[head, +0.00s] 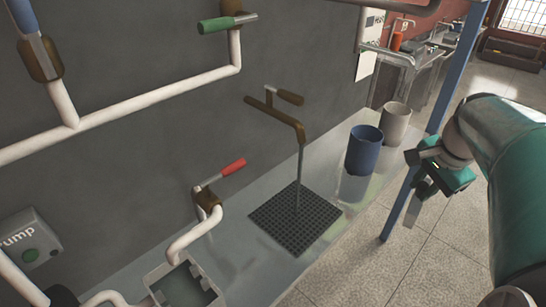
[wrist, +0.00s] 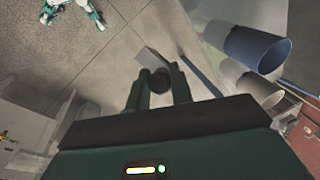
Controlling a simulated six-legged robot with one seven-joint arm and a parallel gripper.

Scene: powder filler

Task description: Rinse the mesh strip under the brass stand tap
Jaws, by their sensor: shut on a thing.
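The brass stand tap (head: 284,115) reaches out from the dark wall in the head view. A thin grey vertical line, which looks like running water, drops from its spout to a black grate (head: 283,228). My gripper (head: 430,183) is to the right of the tap and grate, apart from them, near a blue post. In the wrist view my gripper (wrist: 159,92) is shut on a small grey piece with a dark rounded end, seemingly the mesh strip (wrist: 151,58). Its mesh is too small to make out.
A blue cup (head: 363,152) and a beige cup (head: 394,124) stand on the ledge right of the grate. The blue post (head: 400,205) rises between the ledge and my gripper. A red-handled valve (head: 208,199) and a basin (head: 185,287) are at lower left. Open tiled floor lies right.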

